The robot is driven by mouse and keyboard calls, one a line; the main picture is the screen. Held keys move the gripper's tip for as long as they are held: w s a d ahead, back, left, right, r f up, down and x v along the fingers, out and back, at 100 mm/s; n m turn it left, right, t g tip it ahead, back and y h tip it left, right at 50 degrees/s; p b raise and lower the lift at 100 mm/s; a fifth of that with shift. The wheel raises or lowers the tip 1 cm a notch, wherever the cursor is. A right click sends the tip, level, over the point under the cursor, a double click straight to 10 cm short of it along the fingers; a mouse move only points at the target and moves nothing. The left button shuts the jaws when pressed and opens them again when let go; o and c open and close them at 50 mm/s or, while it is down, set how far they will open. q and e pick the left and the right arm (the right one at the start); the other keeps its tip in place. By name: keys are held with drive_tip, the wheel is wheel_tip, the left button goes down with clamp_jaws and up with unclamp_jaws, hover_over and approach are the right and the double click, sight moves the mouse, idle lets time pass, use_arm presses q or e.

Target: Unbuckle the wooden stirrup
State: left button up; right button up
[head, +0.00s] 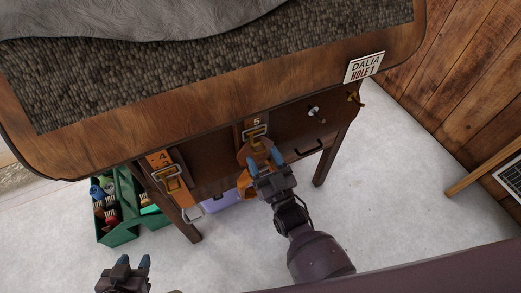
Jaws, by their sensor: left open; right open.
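Two leather straps with metal buckles hang on the front of the wooden table. The strap marked 5 has a brass-coloured buckle (255,132). An orange-brown piece (243,154), apparently the wooden stirrup or its strap end, hangs below this buckle, partly hidden by my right gripper. My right gripper (265,161) is open, with its blue fingertips just below the buckle. I cannot tell whether it touches the leather. The strap marked 4 has a silver buckle (167,173), further left. My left gripper (134,262) is open and empty at the bottom left, away from both straps.
The wooden table (215,98) carries a dark woven pad and grey cloth. A sign (364,67) and hooks sit at its right. A green crate (119,237) with brushes and a lilac box (220,202) stand on the floor. Open floor lies to the right.

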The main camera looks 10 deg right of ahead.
sight(258, 143)
drive_tip(key=shift+x, duration=1.1)
drive_tip(key=shift+c, duration=0.3)
drive_tip(key=c, duration=0.7)
drive_tip(key=shift+c, duration=0.4)
